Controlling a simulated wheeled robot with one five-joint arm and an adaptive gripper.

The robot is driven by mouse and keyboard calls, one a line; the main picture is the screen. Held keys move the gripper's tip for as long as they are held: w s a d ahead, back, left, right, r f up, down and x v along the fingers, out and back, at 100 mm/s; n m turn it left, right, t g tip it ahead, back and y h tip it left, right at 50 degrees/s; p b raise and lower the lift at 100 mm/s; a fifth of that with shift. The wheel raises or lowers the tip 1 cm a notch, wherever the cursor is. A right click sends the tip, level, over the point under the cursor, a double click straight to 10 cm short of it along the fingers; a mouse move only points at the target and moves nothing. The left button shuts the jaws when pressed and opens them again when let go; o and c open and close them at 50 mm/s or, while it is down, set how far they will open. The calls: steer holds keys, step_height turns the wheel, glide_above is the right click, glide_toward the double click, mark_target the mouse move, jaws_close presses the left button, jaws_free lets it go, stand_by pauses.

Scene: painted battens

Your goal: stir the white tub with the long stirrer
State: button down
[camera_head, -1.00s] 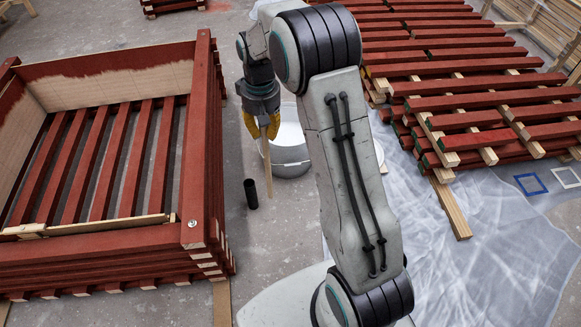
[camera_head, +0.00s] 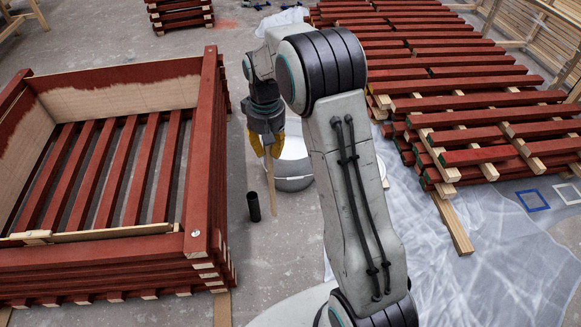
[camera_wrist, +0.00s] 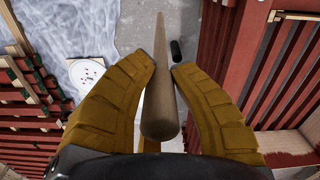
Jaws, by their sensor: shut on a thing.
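My gripper (camera_head: 265,150) has yellow fingers and is shut on the long stirrer (camera_head: 270,185), a pale wooden stick. The stirrer hangs down from the fingers; in the wrist view, the stirrer (camera_wrist: 160,90) runs away between them. The white tub (camera_head: 293,178) stands on the floor just right of the gripper, partly hidden by the fingers and my arm. The stirrer's lower end shows in front of the tub's left side, outside it.
A black tube (camera_head: 254,207) stands left of the stirrer. A red slatted crate (camera_head: 205,150) is at the left. Stacked red battens (camera_head: 470,110) lie at the right, by plastic sheeting (camera_head: 440,270). A speckled white disc (camera_wrist: 86,73) shows in the wrist view.

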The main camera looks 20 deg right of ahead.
step_height(320, 180, up, 16)
steer(key=p, duration=1.3)
steer(key=shift+r, duration=0.15)
stand_by(0.4)
steer(key=shift+p, duration=0.3)
stand_by(0.4)
